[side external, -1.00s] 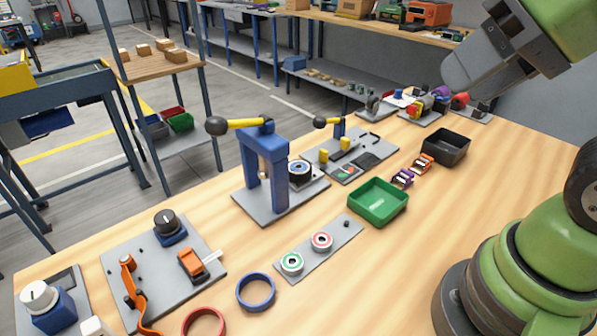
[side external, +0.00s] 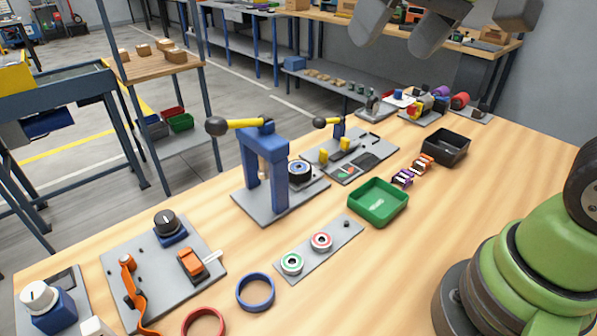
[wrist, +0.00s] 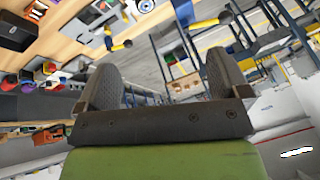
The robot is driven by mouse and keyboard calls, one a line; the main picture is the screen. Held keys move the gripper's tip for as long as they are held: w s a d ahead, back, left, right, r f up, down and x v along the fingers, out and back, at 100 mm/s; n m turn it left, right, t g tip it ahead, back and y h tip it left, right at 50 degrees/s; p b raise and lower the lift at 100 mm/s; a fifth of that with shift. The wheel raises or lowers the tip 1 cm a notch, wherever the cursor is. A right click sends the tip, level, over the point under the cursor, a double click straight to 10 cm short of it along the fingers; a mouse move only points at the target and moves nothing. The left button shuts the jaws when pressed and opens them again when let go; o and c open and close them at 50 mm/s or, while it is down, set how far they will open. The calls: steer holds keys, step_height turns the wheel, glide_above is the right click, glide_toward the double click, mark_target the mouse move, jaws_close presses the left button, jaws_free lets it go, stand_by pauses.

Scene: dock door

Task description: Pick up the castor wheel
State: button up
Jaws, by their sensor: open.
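My gripper (side external: 402,30) is high at the top of the side external view, above the far part of the bench. Its two grey fingers are apart with nothing between them. In the wrist view, my gripper (wrist: 163,72) also shows spread, empty fingers. I cannot pick out the castor wheel with certainty. A dark round part with a pale centre (side external: 300,172) sits on the plate beside the blue press (side external: 265,170); I cannot tell whether it is the castor wheel. My gripper is well above the bench and touches nothing.
A green tray (side external: 378,203) and a black bin (side external: 446,147) stand on the wooden bench. Purple and orange small parts lie between them. A plate with a yellow-handled clamp (side external: 345,152) is behind.

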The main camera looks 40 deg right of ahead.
steer(key=w+d+f+n+g, duration=0.1)
steer(key=w+f+g, duration=0.35)
steer(key=w, duration=0.75)
steer(key=n+h, duration=0.1)
steer(key=n, duration=0.1)
glide_toward(298, 165)
steer(key=f, duration=0.3)
steer(key=shift+s+a+f+g, duration=0.35)
steer(key=f, duration=0.5)
steer(key=shift+w+f, duration=0.35)
steer(key=c, duration=1.1)
